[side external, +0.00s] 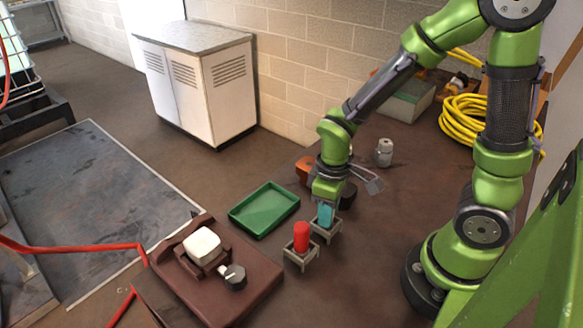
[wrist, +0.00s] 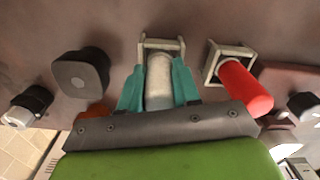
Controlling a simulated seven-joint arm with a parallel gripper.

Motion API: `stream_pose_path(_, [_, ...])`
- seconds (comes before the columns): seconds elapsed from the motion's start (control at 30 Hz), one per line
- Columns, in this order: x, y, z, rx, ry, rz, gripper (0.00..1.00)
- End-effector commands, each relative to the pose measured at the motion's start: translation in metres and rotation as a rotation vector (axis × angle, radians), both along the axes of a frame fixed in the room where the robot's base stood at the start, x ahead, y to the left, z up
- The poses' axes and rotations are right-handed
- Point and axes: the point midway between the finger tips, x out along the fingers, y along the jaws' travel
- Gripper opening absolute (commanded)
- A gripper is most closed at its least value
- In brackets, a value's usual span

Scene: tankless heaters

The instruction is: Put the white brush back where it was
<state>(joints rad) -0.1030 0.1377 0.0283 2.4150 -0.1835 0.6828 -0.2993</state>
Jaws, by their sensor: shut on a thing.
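My gripper (side external: 325,213) has teal fingers pointing down at a small pale square holder (side external: 329,231) on the brown table. In the wrist view the fingers (wrist: 158,88) are shut on the white brush (wrist: 158,76), which shows as a pale rounded cylinder between them. Its end lies at the holder's frame (wrist: 162,43); I cannot tell whether it rests on the bottom. In the side view the fingers hide the brush. A red cylinder (side external: 301,236) stands upright in a second, similar holder (side external: 301,258) just left; it also shows in the wrist view (wrist: 247,88).
A green tray (side external: 264,209) lies left of the holders. A dark red base (side external: 225,290) with a white block (side external: 202,245) and a black-and-grey knob (side external: 233,277) is at front left. A grey bottle (side external: 384,152) and a coiled yellow hose (side external: 463,122) are behind my gripper.

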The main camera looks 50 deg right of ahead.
Motion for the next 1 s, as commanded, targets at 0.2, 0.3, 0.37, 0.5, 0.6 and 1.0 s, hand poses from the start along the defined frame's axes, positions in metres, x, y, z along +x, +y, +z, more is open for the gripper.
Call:
stream_pose_path(0.2, [0.0, 0.0, -0.001, 0.0, 0.001, -0.001, 0.57])
stream_pose_path(0.3, [0.0, 0.0, -0.001, 0.0, 0.001, -0.001, 0.57])
stream_pose_path(0.37, [0.0, 0.0, -0.001, 0.0, 0.001, -0.001, 0.57])
stream_pose_path(0.5, [0.0, 0.0, 0.001, 0.0, 0.0, -0.001, 0.57])
stream_pose_path(0.6, [0.001, 0.0, 0.01, 0.0, -0.003, -0.001, 0.57])
stream_pose_path(1.0, [0.001, 0.0, 0.091, 0.001, -0.006, -0.002, 0.57])
